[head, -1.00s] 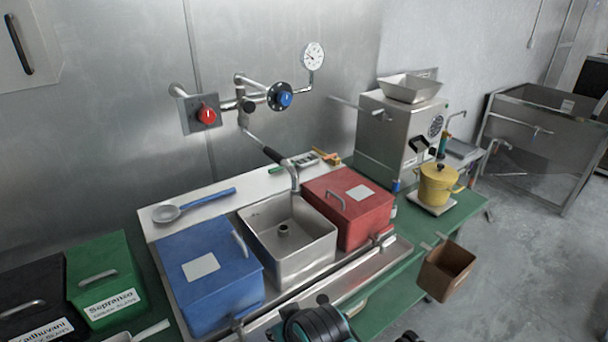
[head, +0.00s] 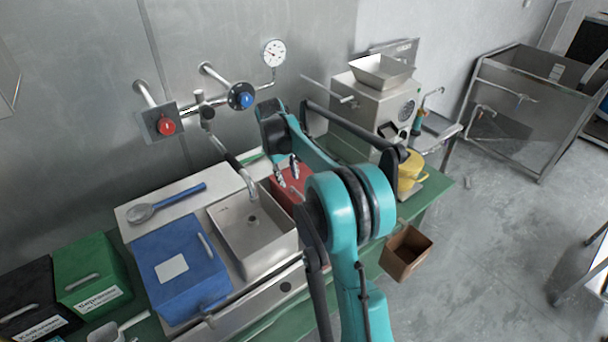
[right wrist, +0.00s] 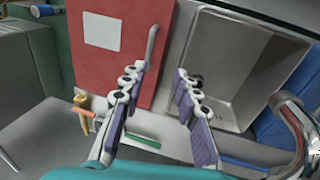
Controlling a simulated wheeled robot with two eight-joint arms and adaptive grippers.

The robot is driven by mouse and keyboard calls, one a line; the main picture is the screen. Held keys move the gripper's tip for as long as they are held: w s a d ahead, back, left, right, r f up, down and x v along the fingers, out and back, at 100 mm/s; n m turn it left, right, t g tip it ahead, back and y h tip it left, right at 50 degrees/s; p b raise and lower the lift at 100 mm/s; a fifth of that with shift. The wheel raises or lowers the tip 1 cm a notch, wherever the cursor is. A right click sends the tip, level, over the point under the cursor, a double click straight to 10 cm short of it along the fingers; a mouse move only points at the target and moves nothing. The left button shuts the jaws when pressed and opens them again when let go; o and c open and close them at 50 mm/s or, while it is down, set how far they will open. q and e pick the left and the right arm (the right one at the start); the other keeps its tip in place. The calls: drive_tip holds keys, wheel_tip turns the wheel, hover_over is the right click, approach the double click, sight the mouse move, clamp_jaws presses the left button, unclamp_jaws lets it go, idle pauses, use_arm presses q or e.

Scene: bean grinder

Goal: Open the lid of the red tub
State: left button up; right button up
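The red tub (head: 281,191) stands right of the sink in the head view, mostly hidden behind my right arm. In the right wrist view the red lid (right wrist: 115,65) lies flat and looks shut, with a white label and a grey bar handle (right wrist: 152,45) along its edge nearest the sink. My right gripper (head: 287,172) is above the tub; in the right wrist view (right wrist: 158,72) its two fingers are spread and empty. The handle shows just past the fingertips, closer to the left finger; I cannot tell whether they touch. My left gripper is not in view.
The metal sink (head: 232,255) and its faucet (head: 238,168) are close beside the gripper. A blue tub (head: 180,290) stands left of the sink. The grinder (head: 375,105) and a yellow pot (head: 411,170) are to the right, with a brown bin (head: 405,257) at the table edge.

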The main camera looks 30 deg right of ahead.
drive_tip(key=d+f, duration=0.1)
drive_tip(key=f, duration=0.1)
drive_tip(key=d+f, duration=0.1)
drive_tip(key=f, duration=0.2)
drive_tip(key=w+d+f, duration=0.1)
drive_tip(key=f, duration=0.2)
drive_tip(key=shift+d+f+b, duration=0.1)
drive_tip(key=shift+d+b, duration=0.15)
drive_tip(key=shift+b, duration=0.15)
clamp_jaws()
